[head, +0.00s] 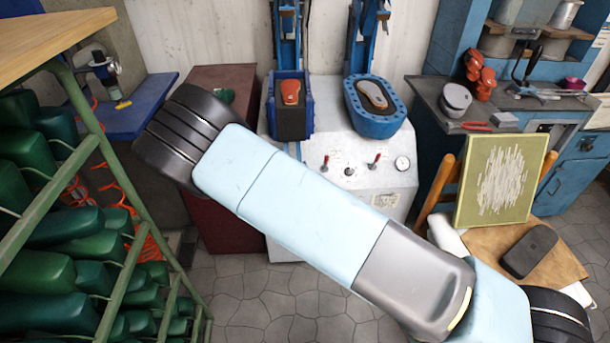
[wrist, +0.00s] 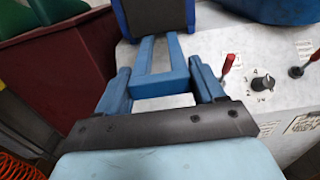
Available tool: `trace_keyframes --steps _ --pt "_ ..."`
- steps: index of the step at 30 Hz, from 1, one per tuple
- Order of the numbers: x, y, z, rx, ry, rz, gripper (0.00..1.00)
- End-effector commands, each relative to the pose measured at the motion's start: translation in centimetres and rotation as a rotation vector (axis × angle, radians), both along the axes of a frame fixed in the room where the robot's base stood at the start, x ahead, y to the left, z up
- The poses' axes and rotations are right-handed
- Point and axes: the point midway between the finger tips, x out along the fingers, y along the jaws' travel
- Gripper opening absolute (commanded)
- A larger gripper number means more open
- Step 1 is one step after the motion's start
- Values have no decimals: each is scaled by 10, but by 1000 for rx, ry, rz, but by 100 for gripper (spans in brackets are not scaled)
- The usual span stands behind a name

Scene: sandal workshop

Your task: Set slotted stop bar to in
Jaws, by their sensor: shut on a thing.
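The slotted stop bar (wrist: 160,84) is a blue frame with an open slot and a wider end piece. In the wrist view it sticks out from below the blue press tray with a dark pad (wrist: 158,18). My gripper (wrist: 159,67) has one blue finger on each side of the end piece and is shut on it. In the head view my arm crosses the front of the white machine and hides the bar and my gripper. The same press tray (head: 273,117) shows there, holding a red-orange shoe form.
The white machine panel (head: 345,165) carries red-handled levers, a knob and a gauge. A second blue tray (head: 376,128) stands to the right. A dark red cabinet (head: 225,230) is left, a green shelf rack (head: 120,190) further left, and a chair with a screen (head: 495,180) right.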

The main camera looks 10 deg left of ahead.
Motion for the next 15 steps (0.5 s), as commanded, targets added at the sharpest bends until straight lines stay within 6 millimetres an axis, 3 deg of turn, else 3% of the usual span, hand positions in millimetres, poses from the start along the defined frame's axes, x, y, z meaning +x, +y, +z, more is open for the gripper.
trace_keyframes --steps 1,6,15 --pt "9 11 0 7 1 10 14" --pt "30 19 0 3 2 13 14" --pt "37 23 1 1 -1 18 14"
